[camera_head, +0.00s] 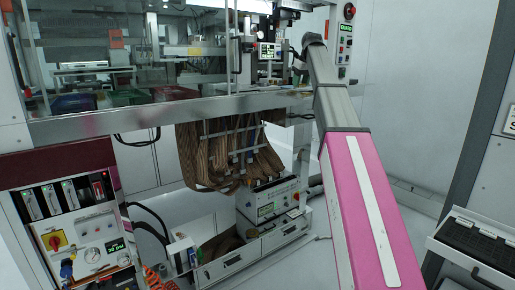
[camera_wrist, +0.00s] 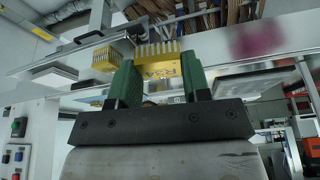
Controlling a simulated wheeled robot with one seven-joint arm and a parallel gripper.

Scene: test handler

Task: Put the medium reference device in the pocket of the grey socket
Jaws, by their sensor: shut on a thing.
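My gripper (camera_wrist: 162,84) has green fingers in the wrist view and is shut on a gold block with a toothed edge and dark lettering, which I take as the medium reference device (camera_wrist: 160,66). The fingers cover its two sides. Another gold toothed piece (camera_wrist: 107,58) shows to its left, partly behind the left finger. I cannot pick out the grey socket or its pocket for certain. In the head view my arm reaches to the machine's work deck, and the gripper and device cannot be made out there.
The head view shows the machine's metal deck edge (camera_head: 180,112), with green (camera_head: 128,98) and red (camera_head: 174,93) trays behind clear panels. Brown ribbon cables (camera_head: 215,155) hang below. A dark tray (camera_head: 475,245) stands at right. Flat grey plates (camera_wrist: 254,84) lie right of my gripper in the wrist view.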

